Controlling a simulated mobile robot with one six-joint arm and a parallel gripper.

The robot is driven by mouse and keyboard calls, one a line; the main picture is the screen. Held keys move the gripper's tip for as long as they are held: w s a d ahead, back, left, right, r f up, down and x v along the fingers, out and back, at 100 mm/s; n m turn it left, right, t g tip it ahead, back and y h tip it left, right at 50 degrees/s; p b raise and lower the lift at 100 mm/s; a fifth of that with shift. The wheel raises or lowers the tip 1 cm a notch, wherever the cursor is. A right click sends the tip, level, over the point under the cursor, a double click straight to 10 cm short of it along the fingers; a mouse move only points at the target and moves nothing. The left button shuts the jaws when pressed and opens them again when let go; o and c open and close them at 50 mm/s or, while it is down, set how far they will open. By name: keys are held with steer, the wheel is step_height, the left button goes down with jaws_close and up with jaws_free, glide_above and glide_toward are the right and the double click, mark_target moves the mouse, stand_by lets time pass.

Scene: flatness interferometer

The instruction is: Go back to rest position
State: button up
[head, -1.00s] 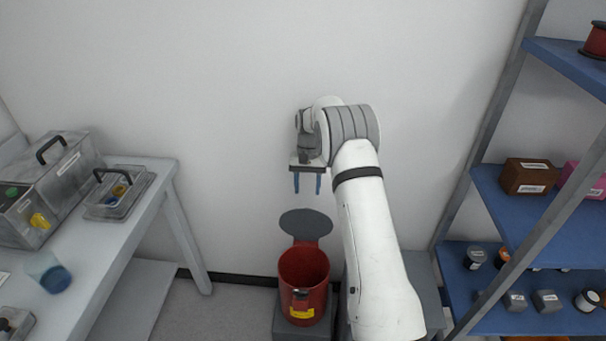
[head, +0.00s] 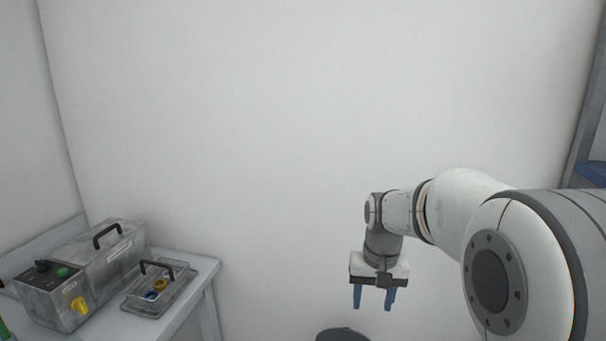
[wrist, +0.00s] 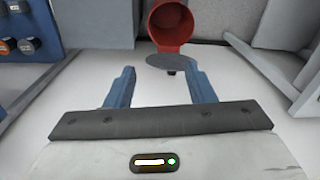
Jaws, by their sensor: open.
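My gripper (head: 374,298) hangs from the folded arm right of centre in the head view, its blue fingers pointing down. The fingers are apart with nothing between them. The wrist view also shows the open gripper (wrist: 160,88) empty. A red bin (wrist: 172,28) with its grey lid (wrist: 171,62) swung open shows beyond the fingertips in the wrist view. In the head view only the top of the dark lid (head: 341,335) shows at the bottom edge, below my gripper; the bin itself is out of that view.
A grey table (head: 207,268) at the left holds a grey instrument box (head: 75,285) and a handled clear case (head: 159,288). A blue shelf edge (head: 591,172) shows at the far right. In the wrist view, blue shelving (wrist: 60,10) with jars stands at the upper left.

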steer(key=s+n+t, duration=0.1)
steer(key=s+t, duration=0.1)
steer(key=s, duration=1.7)
steer(key=shift+d, duration=0.3)
steer(key=shift+w, duration=0.1)
steer(key=shift+c, duration=1.4)
steer(key=shift+a, duration=0.1)
